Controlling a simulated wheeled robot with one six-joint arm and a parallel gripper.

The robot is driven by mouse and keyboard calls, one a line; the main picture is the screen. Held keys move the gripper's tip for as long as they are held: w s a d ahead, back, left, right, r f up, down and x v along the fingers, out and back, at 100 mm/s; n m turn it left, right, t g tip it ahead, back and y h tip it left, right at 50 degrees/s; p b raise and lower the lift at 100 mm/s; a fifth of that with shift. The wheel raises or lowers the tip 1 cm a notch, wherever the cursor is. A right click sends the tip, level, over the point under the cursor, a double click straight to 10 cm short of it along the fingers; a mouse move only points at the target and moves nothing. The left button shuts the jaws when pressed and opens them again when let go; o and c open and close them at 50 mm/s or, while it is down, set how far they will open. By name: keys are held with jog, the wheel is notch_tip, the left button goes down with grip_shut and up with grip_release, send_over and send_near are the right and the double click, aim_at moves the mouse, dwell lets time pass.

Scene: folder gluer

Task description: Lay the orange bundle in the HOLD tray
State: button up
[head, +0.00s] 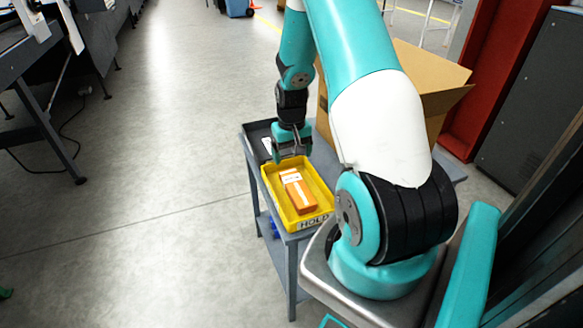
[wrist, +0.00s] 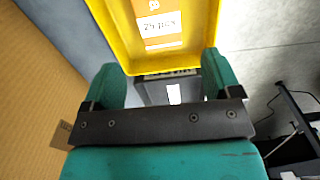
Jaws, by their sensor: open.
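An orange bundle (head: 299,193) with a white band and label lies inside the yellow tray (head: 325,191), whose front label reads HOLD in the head view. In the wrist view part of the bundle (wrist: 160,10) shows, with a "24 pcs" label, inside the yellow tray (wrist: 128,58). My gripper (head: 291,158) is above the tray's far end, apart from the bundle. In the wrist view my gripper (wrist: 166,82) has its fingers wide apart with nothing between them.
A dark tray (head: 256,136) with a white label sits behind the yellow one on the grey table (head: 249,170). A large open cardboard box (head: 425,85) stands to the right. Open floor (head: 150,190) lies to the left.

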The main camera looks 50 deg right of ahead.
jog(key=w+a+r+n+t+y, duration=0.1)
jog(key=a+r+n, duration=0.2)
jog(key=a+r, duration=0.65)
jog(key=w+a+r+n+y, duration=0.1)
jog(key=a+r+n, duration=0.35)
jog(key=a, duration=0.75)
jog(key=s+a+r+n+y, duration=0.1)
jog(key=s+a+r+n, duration=0.2)
jog(key=s+a+r, duration=0.2)
jog(key=s+a+r+n+g+y, duration=0.1)
jog(key=s+a+r+n, duration=0.2)
jog(key=s+a, duration=0.9)
notch_tip(320, 180, up, 2)
jog(key=shift+r, duration=0.1)
jog(key=shift+s, duration=0.1)
